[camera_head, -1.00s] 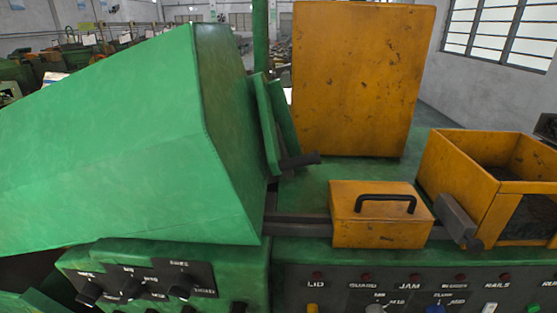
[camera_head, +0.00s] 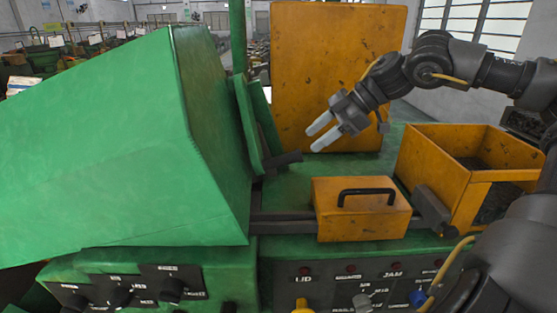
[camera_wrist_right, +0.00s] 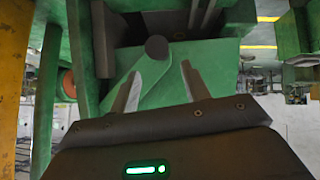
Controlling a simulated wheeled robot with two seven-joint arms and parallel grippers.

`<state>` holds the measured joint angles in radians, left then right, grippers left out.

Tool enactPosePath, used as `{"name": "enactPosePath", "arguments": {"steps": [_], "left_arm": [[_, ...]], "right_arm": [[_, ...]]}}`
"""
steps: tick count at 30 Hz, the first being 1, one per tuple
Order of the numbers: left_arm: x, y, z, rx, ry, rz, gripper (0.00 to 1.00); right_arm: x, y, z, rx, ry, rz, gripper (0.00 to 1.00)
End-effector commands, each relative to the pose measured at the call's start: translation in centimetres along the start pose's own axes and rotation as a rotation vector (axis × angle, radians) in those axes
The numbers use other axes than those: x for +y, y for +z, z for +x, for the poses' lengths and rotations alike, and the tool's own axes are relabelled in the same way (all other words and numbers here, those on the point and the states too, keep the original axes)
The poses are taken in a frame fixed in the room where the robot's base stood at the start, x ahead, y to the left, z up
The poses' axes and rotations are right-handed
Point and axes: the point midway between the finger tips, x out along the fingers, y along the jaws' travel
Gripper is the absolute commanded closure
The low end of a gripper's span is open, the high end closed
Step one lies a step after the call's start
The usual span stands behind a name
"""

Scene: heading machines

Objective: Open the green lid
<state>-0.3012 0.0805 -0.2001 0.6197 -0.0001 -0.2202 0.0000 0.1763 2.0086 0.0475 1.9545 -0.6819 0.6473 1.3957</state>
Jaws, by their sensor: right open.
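The large green lid (camera_head: 110,150) fills the left of the head view, a sloped box-like cover over the machine. A short dark handle bar (camera_head: 282,160) sticks out to the right beside its right side; a dark round rod end (camera_wrist_right: 156,48) shows ahead of the fingers in the right wrist view. My right gripper (camera_head: 315,137) is open and empty, above the green deck and in front of the tall orange panel, up and right of the bar. Its two fingers also show in the right wrist view (camera_wrist_right: 158,92). My left gripper is not in view.
An orange box with a black handle (camera_head: 362,209) sits on the deck, with an open orange bin (camera_head: 470,170) to its right. The tall orange panel (camera_head: 335,65) stands behind. A control panel (camera_head: 360,282) with knobs runs along the front.

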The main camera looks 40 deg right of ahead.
Motion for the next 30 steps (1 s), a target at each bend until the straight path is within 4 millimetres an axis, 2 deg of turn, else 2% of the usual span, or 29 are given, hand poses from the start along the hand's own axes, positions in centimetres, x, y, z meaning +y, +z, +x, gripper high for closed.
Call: {"name": "enactPosePath", "arguments": {"steps": [5, 18, 24, 30], "left_arm": [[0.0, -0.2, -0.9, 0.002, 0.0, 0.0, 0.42], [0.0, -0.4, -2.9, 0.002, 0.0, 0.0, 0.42], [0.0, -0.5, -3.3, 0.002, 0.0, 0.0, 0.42], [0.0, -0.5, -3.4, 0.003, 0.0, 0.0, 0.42]], "right_arm": [[0.0, -0.2, 1.7, 0.0, -0.006, -0.002, 0.53], [0.0, -0.2, 8.3, 0.001, -0.003, -0.003, 0.53], [0.1, -0.2, 10.0, 0.002, -0.001, -0.004, 0.53], [0.1, -0.2, 10.6, 0.004, 0.001, -0.004, 0.53]]}}
